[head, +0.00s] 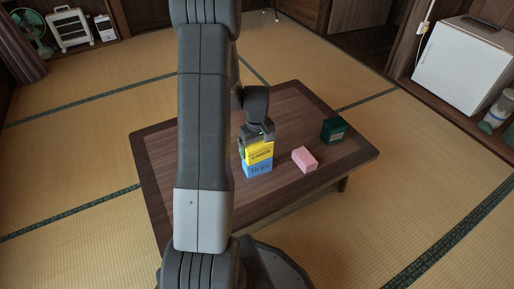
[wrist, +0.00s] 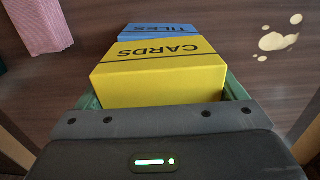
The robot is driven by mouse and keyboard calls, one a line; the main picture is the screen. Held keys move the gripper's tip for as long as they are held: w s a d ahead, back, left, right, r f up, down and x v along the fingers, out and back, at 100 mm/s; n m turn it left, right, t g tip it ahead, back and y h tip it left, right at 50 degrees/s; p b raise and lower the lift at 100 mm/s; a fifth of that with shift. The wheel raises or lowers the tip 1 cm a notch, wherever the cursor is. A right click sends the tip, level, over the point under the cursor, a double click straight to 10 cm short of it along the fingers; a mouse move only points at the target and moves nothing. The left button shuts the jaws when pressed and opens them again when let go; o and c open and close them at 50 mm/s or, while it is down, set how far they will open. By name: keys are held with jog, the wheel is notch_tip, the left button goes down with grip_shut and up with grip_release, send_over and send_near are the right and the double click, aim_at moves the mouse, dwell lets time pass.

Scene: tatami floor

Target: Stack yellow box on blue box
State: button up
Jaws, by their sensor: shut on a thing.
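The yellow box (head: 260,151), marked CARDS, sits directly above the blue box (head: 258,168), marked TILES, in the head view. The blue box stands on the low wooden table (head: 160,163). My gripper (head: 256,142) is shut on the yellow box from above. In the wrist view the yellow box (wrist: 160,82) fills the space between the green fingers, and part of the blue box (wrist: 158,31) shows past its far edge. The yellow box looks in line with or touching the blue one, but I cannot tell whether its weight rests there.
A pink box (head: 304,159) lies on the table to the right of the stack. A dark green box (head: 333,130) stands farther right near the table's edge. Pale spots (wrist: 278,40) mark the tabletop in the wrist view. My arm hides the table's left middle.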

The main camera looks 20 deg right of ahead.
jog(key=shift+f, duration=0.1)
jog(key=o, duration=0.9)
notch_tip(320, 180, up, 12)
jog(key=p, duration=0.4)
